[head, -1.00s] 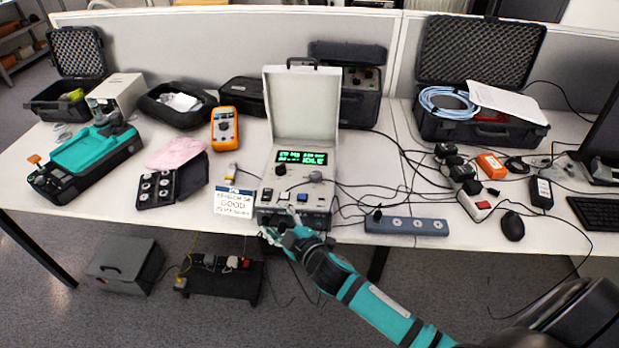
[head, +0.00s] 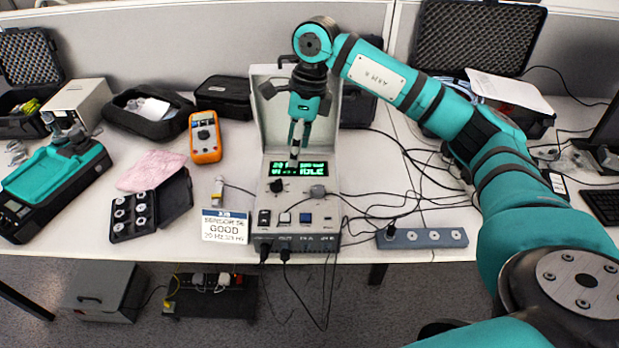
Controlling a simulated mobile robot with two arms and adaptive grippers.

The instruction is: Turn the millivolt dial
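The calibrator unit (head: 262,215) stands at the table's front edge with its pale lid up and a lit green display (head: 312,169) reading IDLE. A black dial (head: 277,186) sits left of centre below the display, and a grey knob (head: 318,190) sits to its right. The dials' labels are too small to read. My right gripper (head: 294,160) points down in front of the display and covers part of it. It appears apart from both dials, with nothing seen in it. My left gripper is not in view.
A sign reading GOOD (head: 225,226) and a small sensor (head: 219,190) lie left of the unit. An orange multimeter (head: 205,137) lies farther left. A power strip (head: 422,238) and loose cables (head: 410,190) are on the right.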

